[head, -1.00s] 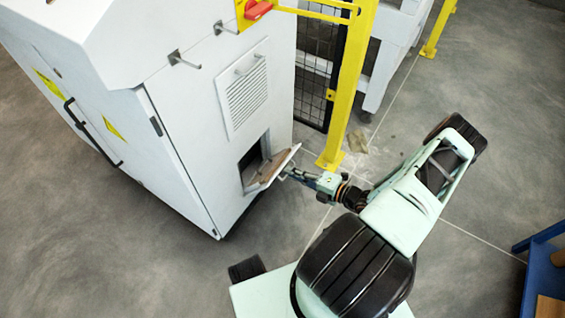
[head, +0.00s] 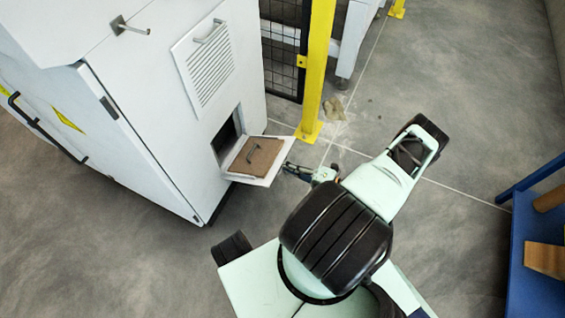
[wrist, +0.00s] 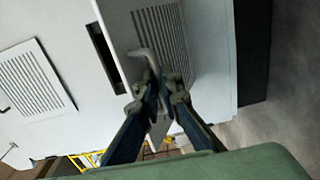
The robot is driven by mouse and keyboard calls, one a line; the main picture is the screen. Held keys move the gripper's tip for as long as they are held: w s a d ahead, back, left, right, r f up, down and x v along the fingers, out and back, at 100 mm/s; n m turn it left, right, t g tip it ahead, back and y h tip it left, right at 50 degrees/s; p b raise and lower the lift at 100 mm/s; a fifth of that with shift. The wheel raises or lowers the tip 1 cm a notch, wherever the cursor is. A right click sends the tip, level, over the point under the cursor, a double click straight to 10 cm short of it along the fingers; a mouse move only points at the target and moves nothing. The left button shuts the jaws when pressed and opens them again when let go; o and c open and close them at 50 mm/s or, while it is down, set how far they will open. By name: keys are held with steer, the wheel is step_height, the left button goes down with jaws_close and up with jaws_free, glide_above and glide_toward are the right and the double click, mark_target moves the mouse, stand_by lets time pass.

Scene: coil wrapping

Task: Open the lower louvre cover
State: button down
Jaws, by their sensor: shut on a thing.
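The lower louvre cover (head: 276,172) is swung out and down from the white cabinet, tilted near flat, with its brown inner face up. A dark opening (head: 226,134) shows behind it. In the wrist view the cover's slatted outer face (wrist: 172,40) and its bent bar handle (wrist: 145,57) are seen, with a dark slot (wrist: 104,58) beside the cover. My gripper (wrist: 160,86) is shut on the handle. In the head view my gripper (head: 292,169) is at the cover's outer edge, its fingertips partly hidden.
The upper louvre cover (head: 203,66) is shut above the opening; it also shows in the wrist view (wrist: 34,80). A yellow post (head: 316,75) and black mesh fence (head: 282,45) stand close behind. A blue rack (head: 530,255) is at the right. Grey floor lies clear between.

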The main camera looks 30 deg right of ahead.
steer(key=shift+s+a+f+t+y, duration=0.15)
steer(key=shift+f+t+y, duration=0.2)
steer(key=shift+f, duration=0.6)
steer(key=c, duration=2.1)
jaws_free()
steer(key=shift+d, duration=0.2)
steer(key=v, duration=0.8)
steer(key=shift+a, duration=0.2)
